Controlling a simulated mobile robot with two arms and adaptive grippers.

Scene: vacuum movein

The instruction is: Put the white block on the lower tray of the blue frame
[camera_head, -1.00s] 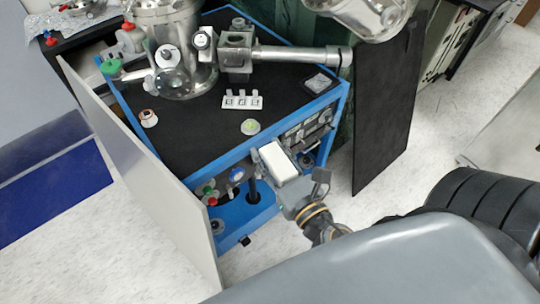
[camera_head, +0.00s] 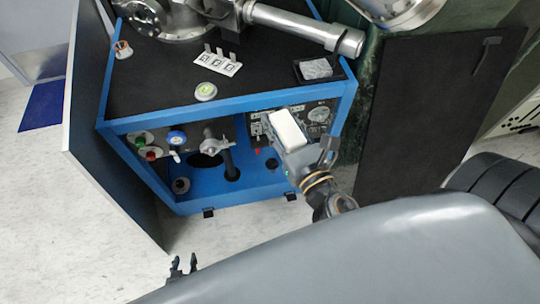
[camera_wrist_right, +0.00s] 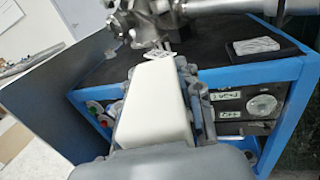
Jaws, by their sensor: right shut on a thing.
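The white block (camera_head: 287,130) is held in my right gripper (camera_head: 286,136), in front of the upper right part of the blue frame's open front. It also fills the middle of the right wrist view (camera_wrist_right: 154,105), between the fingers of the shut gripper. The blue frame (camera_head: 240,103) has a black top. Its lower tray (camera_head: 205,198) is a blue floor near the ground, with dark round openings. The block is higher than this tray and apart from it. My left gripper (camera_head: 182,266) shows small and dark at the bottom left, above the floor; its finger opening is unclear.
A dark panel (camera_head: 90,130) stands at the frame's left and another black panel (camera_head: 420,110) at its right. Valves with a blue knob (camera_head: 177,138) and an instrument panel with a gauge (camera_head: 319,114) sit inside the frame. Metal vacuum parts (camera_head: 300,27) lie above the top.

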